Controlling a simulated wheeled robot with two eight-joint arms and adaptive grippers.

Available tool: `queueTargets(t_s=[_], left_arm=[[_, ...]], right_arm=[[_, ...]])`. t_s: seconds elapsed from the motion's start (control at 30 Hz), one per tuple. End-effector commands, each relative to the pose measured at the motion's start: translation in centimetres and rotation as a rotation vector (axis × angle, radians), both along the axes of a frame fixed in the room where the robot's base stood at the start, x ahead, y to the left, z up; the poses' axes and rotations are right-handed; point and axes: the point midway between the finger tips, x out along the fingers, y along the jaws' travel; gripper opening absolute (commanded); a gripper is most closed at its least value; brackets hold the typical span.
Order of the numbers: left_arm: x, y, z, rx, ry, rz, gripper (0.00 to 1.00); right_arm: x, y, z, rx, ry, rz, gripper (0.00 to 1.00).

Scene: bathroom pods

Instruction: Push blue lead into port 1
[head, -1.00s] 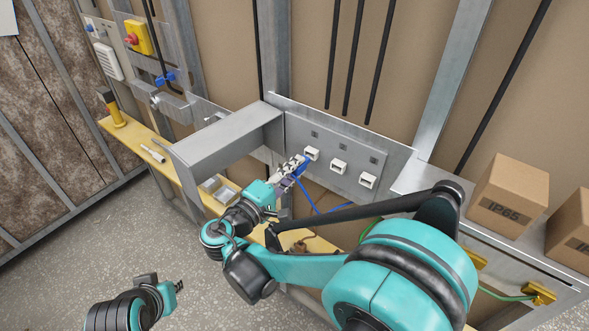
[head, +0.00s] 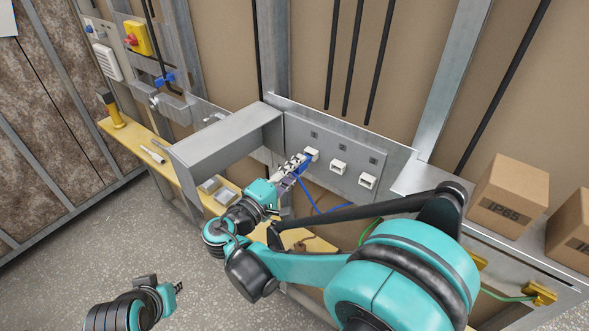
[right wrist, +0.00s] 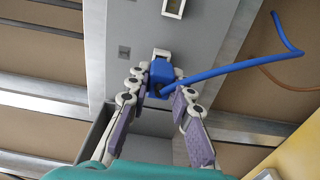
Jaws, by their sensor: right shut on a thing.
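The blue lead (head: 303,183) ends in a blue plug (right wrist: 160,76), and my right gripper (right wrist: 159,88) is shut on that plug. In the right wrist view the plug's front meets the white port (right wrist: 161,54) at the left end of the row; how deep it sits is hidden. In the head view that port (head: 312,154) is the leftmost of three white ports on the grey panel (head: 330,138). The lead trails to the right and down. My left gripper (head: 179,287) is low at the left, away from the panel, and its fingers are too small to judge.
The other two ports are the middle one (head: 338,167) and the right one (head: 367,181). A grey metal box (head: 215,145) juts out left of the panel. Cardboard boxes (head: 508,195) stand at right. A yellow shelf (head: 150,150) holds small items.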

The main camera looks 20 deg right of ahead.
Motion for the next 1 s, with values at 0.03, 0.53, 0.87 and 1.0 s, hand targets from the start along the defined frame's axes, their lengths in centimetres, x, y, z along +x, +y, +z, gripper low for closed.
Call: queueTargets(t_s=[0.03,0.53,0.87,1.0], left_arm=[[0.0,0.0,0.0,0.000,0.000,0.000,0.17],[0.0,0.0,-0.1,0.000,0.000,0.000,0.17],[0.0,0.0,-0.1,0.000,0.000,0.000,0.17],[0.0,0.0,-0.1,0.000,0.000,0.000,0.17]], right_arm=[[0.1,-0.1,0.0,0.000,0.000,-0.001,0.00],[0.9,-1.1,0.0,0.000,0.000,-0.001,0.00],[1.2,-1.5,0.0,0.000,0.000,0.000,0.40],[1.2,-1.5,0.0,0.000,0.000,0.000,0.46]])
